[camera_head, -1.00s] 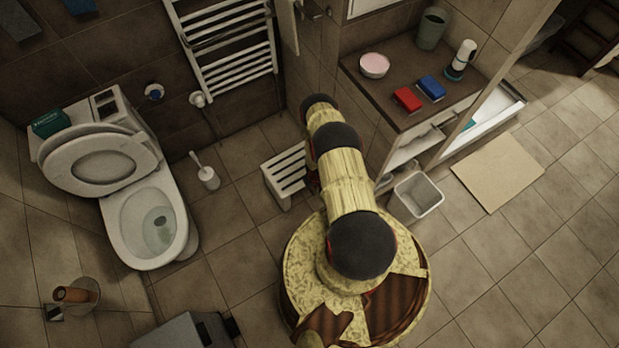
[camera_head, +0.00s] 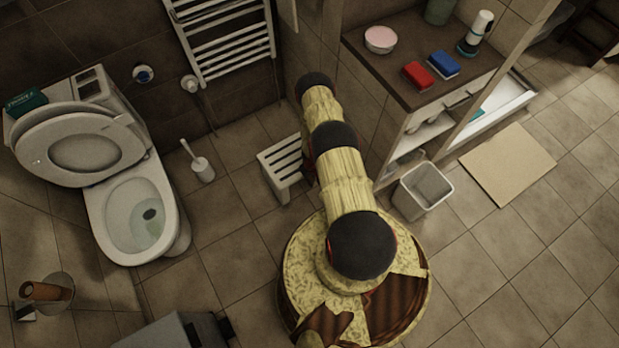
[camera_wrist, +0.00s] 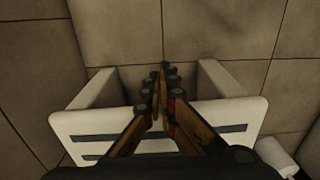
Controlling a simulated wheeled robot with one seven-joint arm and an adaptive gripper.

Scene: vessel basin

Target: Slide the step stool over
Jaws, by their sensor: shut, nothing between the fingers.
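The white slatted step stool (camera_head: 281,168) stands on the tiled floor in the head view, just left of my arm, which covers its right side. In the wrist view the stool (camera_wrist: 85,121) fills the lower middle, with its slatted top towards me and two side panels reaching up the picture. My gripper (camera_wrist: 162,76) is shut and empty. Its fingers cross over the slatted top, and their tips show in the gap between the two side panels. I cannot tell whether they touch the stool. In the head view my arm hides the gripper.
A toilet (camera_head: 135,213) and a toilet brush (camera_head: 201,170) stand left of the stool. A towel radiator (camera_head: 228,45) hangs on the wall behind. A waste bin (camera_head: 422,188) and a low cabinet (camera_head: 390,83) are to the right. Floor between brush and stool is clear.

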